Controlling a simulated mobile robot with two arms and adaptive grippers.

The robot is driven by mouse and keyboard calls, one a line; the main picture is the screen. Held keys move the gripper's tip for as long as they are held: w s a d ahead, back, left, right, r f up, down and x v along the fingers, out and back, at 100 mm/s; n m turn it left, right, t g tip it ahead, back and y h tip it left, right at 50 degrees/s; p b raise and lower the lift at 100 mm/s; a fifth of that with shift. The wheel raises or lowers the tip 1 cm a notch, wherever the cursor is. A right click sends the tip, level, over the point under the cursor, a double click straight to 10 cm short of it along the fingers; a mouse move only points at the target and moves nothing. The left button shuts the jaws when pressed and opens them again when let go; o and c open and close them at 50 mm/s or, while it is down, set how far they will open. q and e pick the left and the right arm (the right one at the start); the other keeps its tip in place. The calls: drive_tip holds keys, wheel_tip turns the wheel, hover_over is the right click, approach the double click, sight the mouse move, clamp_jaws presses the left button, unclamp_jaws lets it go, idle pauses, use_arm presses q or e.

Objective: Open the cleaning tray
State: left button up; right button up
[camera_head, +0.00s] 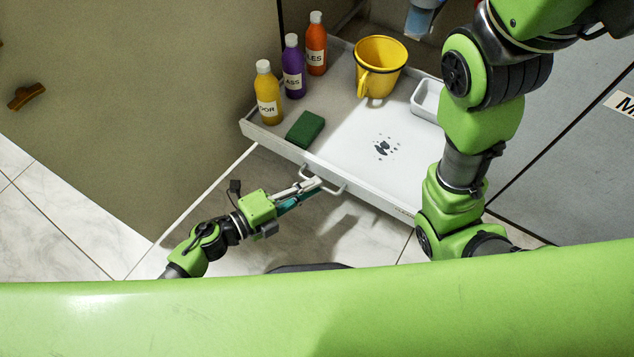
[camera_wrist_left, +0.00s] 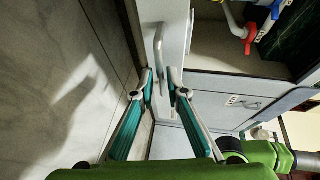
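The white cleaning tray (camera_head: 345,165) is pulled out from the cabinet in the head view. Its U-shaped metal handle (camera_head: 335,190) is on the front face, and it also shows in the wrist view (camera_wrist_left: 158,45). My left gripper (camera_head: 313,185) is at the handle. In the left wrist view its two fingertips (camera_wrist_left: 161,80) stand apart, one on each side of the handle bar, with a visible gap. Contact with the bar cannot be made out. My right arm crosses the right of the head view; its gripper is not seen.
The tray holds a yellow bottle (camera_head: 268,95), a purple bottle (camera_head: 293,68), an orange bottle (camera_head: 316,45), a green sponge (camera_head: 305,129), a yellow bucket (camera_head: 380,66) and a white box (camera_head: 428,98). A cabinet panel (camera_head: 140,90) stands left. Tiled floor (camera_head: 60,215) is clear.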

use_arm(q)
drive_tip(key=v, duration=0.9)
drive_tip(key=shift+s+a, duration=0.2)
drive_tip(key=shift+a, duration=0.05)
drive_tip(key=shift+r, duration=0.15)
